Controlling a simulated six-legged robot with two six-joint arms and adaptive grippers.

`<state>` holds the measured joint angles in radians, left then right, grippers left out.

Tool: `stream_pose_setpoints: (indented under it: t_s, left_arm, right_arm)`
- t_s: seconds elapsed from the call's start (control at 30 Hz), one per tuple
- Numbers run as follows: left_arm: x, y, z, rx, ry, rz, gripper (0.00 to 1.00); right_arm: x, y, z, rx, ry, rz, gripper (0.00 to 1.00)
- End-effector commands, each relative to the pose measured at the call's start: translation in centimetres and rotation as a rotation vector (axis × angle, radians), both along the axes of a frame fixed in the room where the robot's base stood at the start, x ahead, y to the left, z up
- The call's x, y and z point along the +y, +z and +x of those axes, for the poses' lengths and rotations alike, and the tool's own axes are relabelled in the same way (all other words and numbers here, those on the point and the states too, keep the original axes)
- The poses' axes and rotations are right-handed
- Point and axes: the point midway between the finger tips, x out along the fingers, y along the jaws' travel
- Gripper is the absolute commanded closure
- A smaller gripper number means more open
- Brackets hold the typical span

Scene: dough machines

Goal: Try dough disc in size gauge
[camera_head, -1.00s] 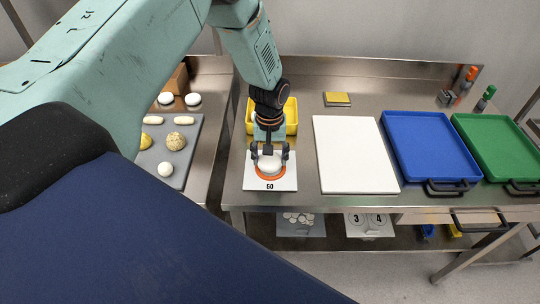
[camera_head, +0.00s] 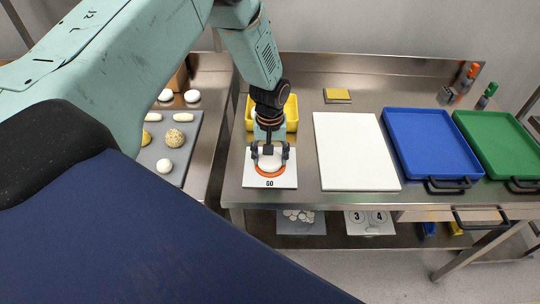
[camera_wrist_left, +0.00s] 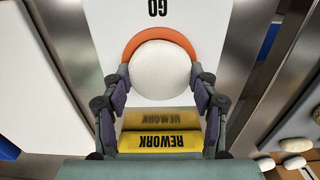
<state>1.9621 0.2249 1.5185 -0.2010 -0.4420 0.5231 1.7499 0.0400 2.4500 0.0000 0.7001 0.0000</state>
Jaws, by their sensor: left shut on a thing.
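My left gripper (camera_head: 269,158) is shut on a white dough disc (camera_head: 269,161), with one finger on each side of it. The size gauge (camera_head: 286,182) is a white plate marked GO with an orange ring. The disc is over the ring; the ring's orange edge shows along the GO side. In the left wrist view the disc (camera_wrist_left: 160,70) sits between the fingers with the orange ring (camera_wrist_left: 140,42) curving around its far side. I cannot tell whether the disc is in the ring or just above it. My right gripper is not in view.
A yellow bin (camera_head: 291,112), labelled REWORK in the left wrist view (camera_wrist_left: 160,141), stands behind the gauge. To the right are a white board (camera_head: 355,150), a blue tray (camera_head: 430,145) and a green tray (camera_head: 500,145). A grey tray (camera_head: 190,130) with dough pieces lies left.

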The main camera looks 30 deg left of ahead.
Motion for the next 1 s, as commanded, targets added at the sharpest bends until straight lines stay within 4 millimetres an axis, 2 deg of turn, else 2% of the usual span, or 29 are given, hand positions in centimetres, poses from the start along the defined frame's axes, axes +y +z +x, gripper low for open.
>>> stream_pose_setpoints:
  t_s: [0.03,0.07,0.37,0.77,0.87,1.0]
  left_arm:
    - [0.0,0.0,0.0,0.000,0.000,0.000,0.72]
    - [0.0,0.0,0.0,0.000,0.000,0.000,0.40]
    - [0.0,0.0,0.0,0.000,0.000,0.000,0.14]
    - [0.0,0.5,0.0,-0.001,0.000,-0.001,0.14]
    - [0.0,1.9,0.1,-0.004,0.000,0.000,0.14]
    - [0.0,4.8,0.2,-0.005,-0.001,0.000,0.14]
  right_arm:
    - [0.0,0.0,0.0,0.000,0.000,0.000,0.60]
    - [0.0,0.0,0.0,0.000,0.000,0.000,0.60]
    - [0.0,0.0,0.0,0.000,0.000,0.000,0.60]
    - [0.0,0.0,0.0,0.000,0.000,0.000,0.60]
    - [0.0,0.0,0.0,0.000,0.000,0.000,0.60]
    - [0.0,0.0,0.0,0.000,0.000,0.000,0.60]
